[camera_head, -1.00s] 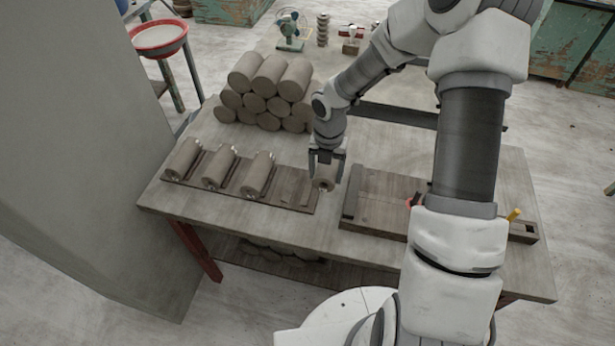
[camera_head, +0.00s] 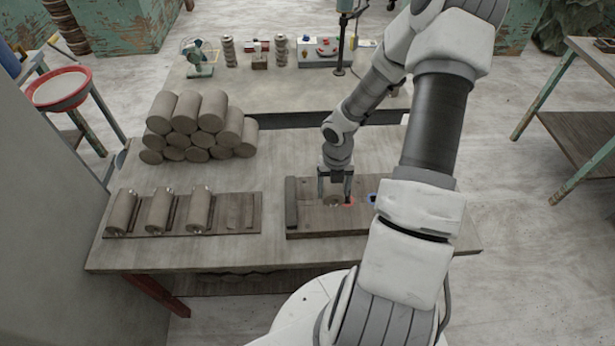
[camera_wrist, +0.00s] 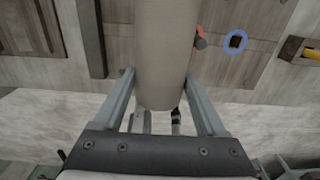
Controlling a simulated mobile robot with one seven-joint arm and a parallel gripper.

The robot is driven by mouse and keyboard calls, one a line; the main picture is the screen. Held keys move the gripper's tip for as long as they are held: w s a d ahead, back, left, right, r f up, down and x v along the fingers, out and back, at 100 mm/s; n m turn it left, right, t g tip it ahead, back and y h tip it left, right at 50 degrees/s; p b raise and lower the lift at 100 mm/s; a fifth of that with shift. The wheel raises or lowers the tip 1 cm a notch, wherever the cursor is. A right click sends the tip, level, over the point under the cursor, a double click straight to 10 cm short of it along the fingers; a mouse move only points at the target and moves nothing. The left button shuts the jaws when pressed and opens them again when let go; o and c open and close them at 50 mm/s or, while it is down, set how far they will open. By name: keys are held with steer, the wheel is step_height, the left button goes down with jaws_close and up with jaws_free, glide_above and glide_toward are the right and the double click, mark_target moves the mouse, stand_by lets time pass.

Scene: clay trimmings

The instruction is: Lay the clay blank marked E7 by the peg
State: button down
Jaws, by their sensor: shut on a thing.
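My gripper (camera_head: 335,192) is shut on a grey clay blank (camera_head: 333,201), a cylinder, over the wooden board on the right. In the wrist view the blank (camera_wrist: 165,50) runs lengthwise between the fingers (camera_wrist: 160,100). No E7 mark is readable on it. I cannot tell whether the blank touches the board (camera_head: 307,221) or the peg.
A dark bar (camera_head: 291,203) crosses the board's left end. Three blanks lie in a rack (camera_head: 238,226) at left, its right end empty. Stacked clay cylinders (camera_head: 190,127) stand behind.

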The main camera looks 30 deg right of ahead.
steer(key=shift+s+d, duration=0.4)
steer(key=shift+s, duration=0.05)
steer(key=shift+f+b, duration=2.9)
steer(key=shift+b, duration=0.2)
steer(key=shift+f, duration=0.5)
jaws_free()
steer(key=shift+r, duration=0.1)
step_height(320, 180, up, 17)
steer(key=p, duration=0.4)
steer(key=shift+r, duration=0.15)
